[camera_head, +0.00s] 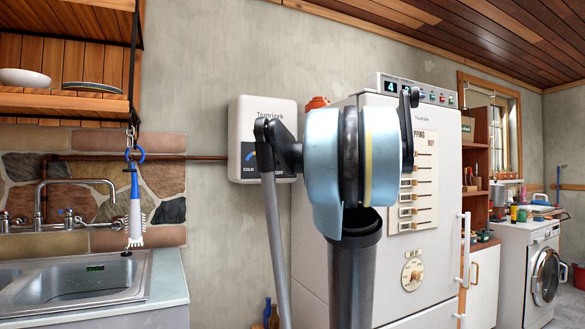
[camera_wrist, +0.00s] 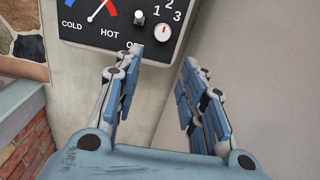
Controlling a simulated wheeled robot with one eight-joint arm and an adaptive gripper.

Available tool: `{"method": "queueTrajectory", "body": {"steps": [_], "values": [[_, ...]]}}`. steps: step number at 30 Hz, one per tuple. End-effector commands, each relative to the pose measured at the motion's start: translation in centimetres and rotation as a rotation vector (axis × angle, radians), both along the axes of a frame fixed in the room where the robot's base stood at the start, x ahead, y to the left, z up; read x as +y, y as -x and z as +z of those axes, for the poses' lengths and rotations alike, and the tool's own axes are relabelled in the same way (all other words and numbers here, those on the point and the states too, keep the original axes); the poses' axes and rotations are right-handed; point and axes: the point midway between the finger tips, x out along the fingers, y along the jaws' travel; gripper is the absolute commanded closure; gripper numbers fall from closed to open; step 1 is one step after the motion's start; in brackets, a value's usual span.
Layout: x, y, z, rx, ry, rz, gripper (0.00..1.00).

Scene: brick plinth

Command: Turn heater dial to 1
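The heater (camera_head: 262,112) is a white box on the wall in the head view; my arm hides the right part of its dark front panel. In the wrist view its dark panel (camera_wrist: 88,35) shows a COLD–HOT gauge (camera_wrist: 97,10), a small round knob (camera_wrist: 139,17) and a white heater dial (camera_wrist: 163,33) with a small red mark. The numbers 1, 2 and 3 curve above and right of the dial. The word at its lower left is partly hidden by a finger. My gripper (camera_wrist: 161,58) is open and empty, its fingertips just below the dial, apart from it. The head view hides the gripper.
A tall white cabinet (camera_head: 437,190) with sliders and a dial stands to the right of the heater. A sink (camera_head: 75,280) and tap are at the left, with a brush (camera_head: 135,205) hanging above. A brick plinth (camera_wrist: 25,150) is at lower left in the wrist view.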

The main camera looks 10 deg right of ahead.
Motion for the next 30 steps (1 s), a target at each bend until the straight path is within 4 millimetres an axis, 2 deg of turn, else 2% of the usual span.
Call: {"method": "queueTrajectory", "body": {"steps": [8, 30], "values": [[0.5, -2.5, 0.4, 0.0, -0.026, -0.005, 0.62], [4.0, -13.4, 0.3, 0.0, -0.022, -0.006, 0.62]]}}
